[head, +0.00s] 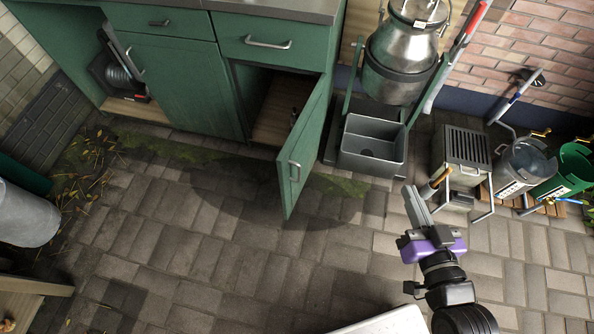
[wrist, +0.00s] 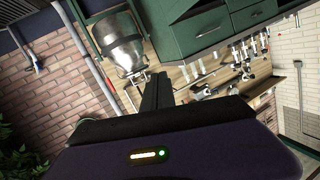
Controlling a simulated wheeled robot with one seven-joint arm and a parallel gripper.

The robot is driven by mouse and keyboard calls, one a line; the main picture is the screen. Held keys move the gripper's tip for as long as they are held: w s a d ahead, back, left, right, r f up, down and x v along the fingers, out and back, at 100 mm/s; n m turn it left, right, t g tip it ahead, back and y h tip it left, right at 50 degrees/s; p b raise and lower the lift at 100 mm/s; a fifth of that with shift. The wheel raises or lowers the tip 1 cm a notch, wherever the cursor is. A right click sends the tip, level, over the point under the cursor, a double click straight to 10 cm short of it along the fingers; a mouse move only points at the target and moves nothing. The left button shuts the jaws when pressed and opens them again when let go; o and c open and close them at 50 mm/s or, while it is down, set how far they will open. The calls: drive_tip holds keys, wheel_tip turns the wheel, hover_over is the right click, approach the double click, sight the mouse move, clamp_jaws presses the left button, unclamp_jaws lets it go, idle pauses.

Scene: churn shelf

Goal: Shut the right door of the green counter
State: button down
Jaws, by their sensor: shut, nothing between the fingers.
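The green counter (head: 165,22) stands at the top left of the head view. Its right door (head: 311,140) is swung wide open toward the front right, showing the dark compartment behind it. In the wrist view the closed fingers (wrist: 156,82) point toward the metal churn, and the right door cannot be made out there.
A metal churn (head: 393,62) stands on a stand with a grey two-part bin (head: 371,145) beside the open door. A metal box (head: 462,150) and buckets (head: 523,164) stand at the right. A grey cylinder (head: 25,217) is at the left. The middle paving is free.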

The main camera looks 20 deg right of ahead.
drive_tip(key=w+d+f+m+g+y+b, duration=0.1)
drive_tip(key=w+d+f+m+y+b, duration=0.15)
drive_tip(key=w+f+b, duration=0.55)
drive_tip(key=w+d+f+m+g+y+b, duration=0.1)
drive_tip(key=w+f+m+y+b, duration=0.25)
drive_tip(key=w+f, duration=0.8)
drive_tip(key=n+g+y+b, duration=0.2)
drive_tip(key=n+y, duration=0.1)
drive_tip(key=y, duration=0.8)
approach(286, 157)
drive_tip(key=b+x, duration=0.2)
drive_tip(key=x, duration=0.5)
drive_tip(key=shift+d+b, duration=0.1)
drive_tip(key=shift+b, duration=0.2)
